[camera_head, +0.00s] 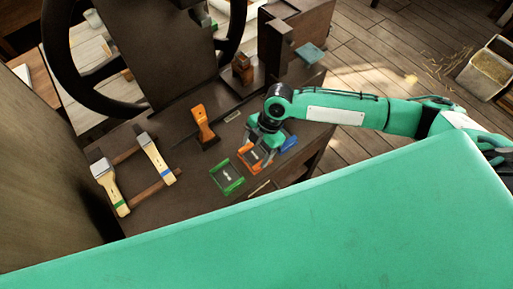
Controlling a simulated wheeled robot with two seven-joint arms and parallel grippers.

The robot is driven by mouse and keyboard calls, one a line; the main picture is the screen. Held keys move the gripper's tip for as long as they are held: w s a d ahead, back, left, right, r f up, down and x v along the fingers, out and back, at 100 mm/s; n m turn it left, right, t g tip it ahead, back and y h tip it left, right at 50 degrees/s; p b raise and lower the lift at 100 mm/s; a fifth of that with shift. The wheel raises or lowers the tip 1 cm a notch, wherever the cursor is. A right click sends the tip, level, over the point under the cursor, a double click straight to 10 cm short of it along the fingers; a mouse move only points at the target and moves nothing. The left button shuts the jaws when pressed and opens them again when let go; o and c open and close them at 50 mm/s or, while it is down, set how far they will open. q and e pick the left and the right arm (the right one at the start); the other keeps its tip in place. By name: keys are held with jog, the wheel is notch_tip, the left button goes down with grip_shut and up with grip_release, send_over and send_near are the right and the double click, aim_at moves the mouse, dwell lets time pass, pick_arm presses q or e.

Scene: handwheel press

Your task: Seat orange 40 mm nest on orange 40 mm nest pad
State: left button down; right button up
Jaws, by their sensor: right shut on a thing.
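My right gripper (263,148) is low over the dark bench, and its jaws are shut on a small piece that they largely hide. Orange edges (246,157) show at and below the fingers, taken to be the orange 40 mm nest and its pad. I cannot tell one from the other, or whether they touch. A green square frame (227,178) lies flat just to the lower left. A blue piece (289,143) is close to the right of the gripper. My left gripper is not in view.
An orange-handled piece (204,124) stands on the bench to the left. Two brushes (155,156) (109,183) rest across a wooden rack (152,188). The press with its dark handwheel (60,72) rises behind. A bin (487,72) stands on the floor at right.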

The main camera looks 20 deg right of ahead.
jog(key=shift+f, duration=0.1)
jog(key=o, duration=1.5)
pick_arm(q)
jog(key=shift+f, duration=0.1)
pick_arm(e)
jog(key=shift+v, duration=0.75)
pick_arm(q)
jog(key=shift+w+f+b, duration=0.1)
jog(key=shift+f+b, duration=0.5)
jog(key=shift+b, duration=0.15)
pick_arm(e)
jog(key=v, duration=1.2)
jog(key=shift+d, duration=0.1)
